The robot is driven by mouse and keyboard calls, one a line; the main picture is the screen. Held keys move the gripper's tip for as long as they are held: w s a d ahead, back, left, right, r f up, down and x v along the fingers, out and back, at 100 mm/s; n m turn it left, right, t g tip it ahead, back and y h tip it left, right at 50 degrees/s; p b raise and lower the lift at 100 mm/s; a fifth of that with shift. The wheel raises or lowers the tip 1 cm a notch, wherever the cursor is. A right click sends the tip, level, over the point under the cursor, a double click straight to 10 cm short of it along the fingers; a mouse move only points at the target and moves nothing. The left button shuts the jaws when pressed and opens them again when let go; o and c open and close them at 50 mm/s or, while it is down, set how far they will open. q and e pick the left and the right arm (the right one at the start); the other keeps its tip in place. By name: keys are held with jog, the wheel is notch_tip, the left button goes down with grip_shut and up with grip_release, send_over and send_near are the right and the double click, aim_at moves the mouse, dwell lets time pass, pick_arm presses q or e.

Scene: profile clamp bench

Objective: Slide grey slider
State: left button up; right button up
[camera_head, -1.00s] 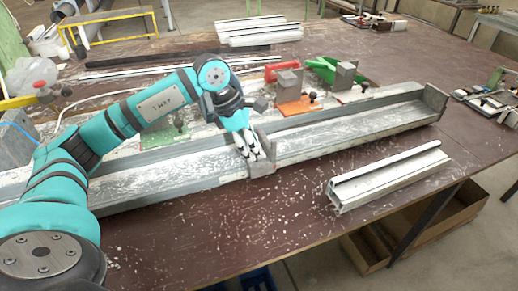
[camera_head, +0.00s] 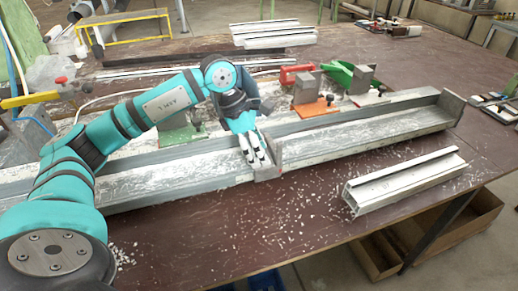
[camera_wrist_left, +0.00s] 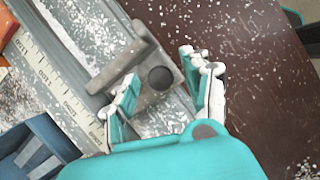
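The grey slider (camera_head: 270,164) sits across the long grey rail (camera_head: 365,131) around its middle, with an upright plate at its right side. In the left wrist view the slider (camera_wrist_left: 143,72) shows a dark round hole and lies just ahead of and partly between my fingers. My left gripper (camera_head: 256,152) points down at the slider's left side. The wrist view shows its two fingers (camera_wrist_left: 163,78) apart, one overlapping the slider's edge, the other right of it. I cannot tell whether they touch it. My right gripper is not in view.
An end plate (camera_head: 451,107) closes the rail at the right. Orange (camera_head: 315,107) and green (camera_head: 181,135) clamp bases stand behind the rail. A loose white profile (camera_head: 405,181) lies in front, right. A ruler strip (camera_wrist_left: 50,75) runs along the rail.

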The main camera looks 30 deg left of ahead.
pick_arm(q)
jog(key=v, duration=1.2)
dwell(0.3)
